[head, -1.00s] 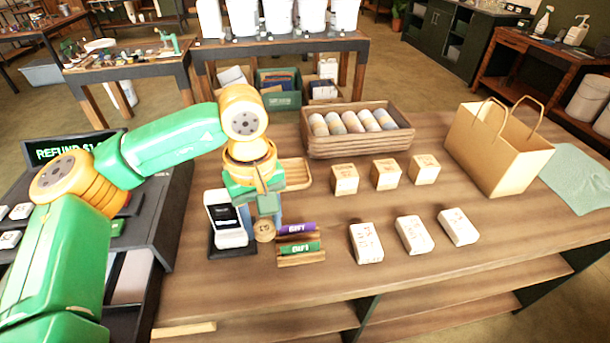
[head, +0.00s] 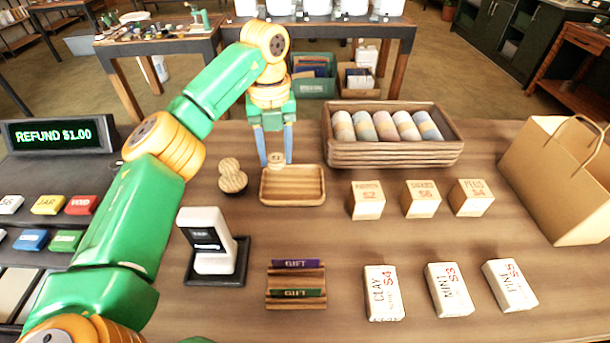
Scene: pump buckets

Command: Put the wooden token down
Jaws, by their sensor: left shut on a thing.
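My left gripper (head: 275,156) points down at the back left edge of a small wooden tray (head: 292,202). Its blue fingers are shut on the wooden token (head: 276,160), a small light round piece that shows between the fingertips. The token is at the tray's back rim. I cannot tell whether it touches the tray or is held just above it. The tray's visible inside is empty. My right gripper is not in view.
A rounded wooden piece (head: 232,177) stands left of the tray. A card terminal (head: 207,240) and a gift card rack (head: 296,290) are nearer. A crate of rolls (head: 392,152) is behind right. Small boxes (head: 421,199) and a paper bag (head: 560,185) stand to the right.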

